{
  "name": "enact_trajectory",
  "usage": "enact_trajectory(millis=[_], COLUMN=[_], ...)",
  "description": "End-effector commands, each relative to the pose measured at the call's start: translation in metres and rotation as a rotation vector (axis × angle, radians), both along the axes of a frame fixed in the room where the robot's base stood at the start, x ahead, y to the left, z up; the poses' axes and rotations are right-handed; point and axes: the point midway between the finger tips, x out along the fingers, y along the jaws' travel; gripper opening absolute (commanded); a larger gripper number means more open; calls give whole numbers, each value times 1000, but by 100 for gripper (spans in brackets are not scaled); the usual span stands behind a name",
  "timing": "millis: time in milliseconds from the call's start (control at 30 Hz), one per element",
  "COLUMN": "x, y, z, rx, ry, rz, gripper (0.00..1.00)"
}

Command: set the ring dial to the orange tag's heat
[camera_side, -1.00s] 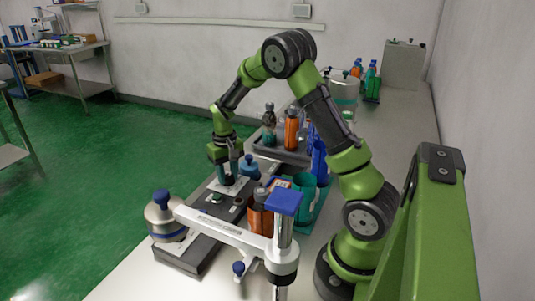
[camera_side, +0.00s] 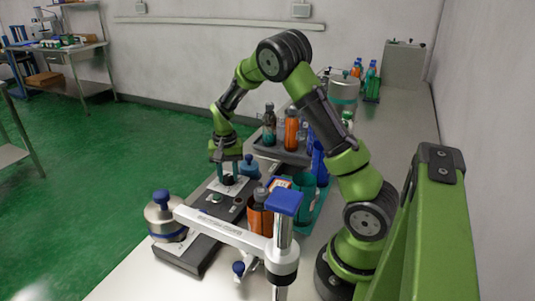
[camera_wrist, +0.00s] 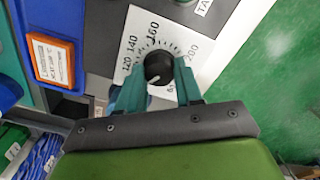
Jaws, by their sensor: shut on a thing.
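The ring dial is a black round knob (camera_wrist: 158,67) on a white plate (camera_wrist: 138,24) printed with a scale; 120, 140, 160 and 200 are readable. A pale line on the knob points to its lower left in the wrist view. My gripper (camera_wrist: 160,76) has its teal fingers closed on either side of the knob. In the side view my gripper (camera_side: 227,176) reaches straight down to the plate, and the knob is hidden there. The orange-framed tag (camera_wrist: 51,61) is at the left of the wrist view, on a blue holder; its small print is too blurred to read surely.
The dial is on a long dark unit (camera_side: 190,257). A steel pot with a blue knob (camera_side: 167,222) stands at its near left. Amber bottles (camera_side: 260,214) and a white arm with a blue cap (camera_side: 284,202) crowd the right. A bottle tray (camera_side: 285,152) stands behind.

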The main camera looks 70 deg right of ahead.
Motion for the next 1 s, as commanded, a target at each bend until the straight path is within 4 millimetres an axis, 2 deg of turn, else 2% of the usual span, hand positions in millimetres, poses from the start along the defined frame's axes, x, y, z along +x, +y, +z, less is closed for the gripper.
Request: enact_trajectory(millis=[267, 300, 433, 767, 867, 1000], x=[0, 0, 0, 0, 1, 1], y=[-1, -1, 0, 0, 0, 0], z=[1, 1, 1, 3, 13, 40], rx=[-1, -1, -1, 0, -1, -2], ry=[-3, -3, -2, -1, -6, -7], rz=[0, 0, 0, 1, 1, 1], gripper=[5, 41, 61, 61, 61, 61])
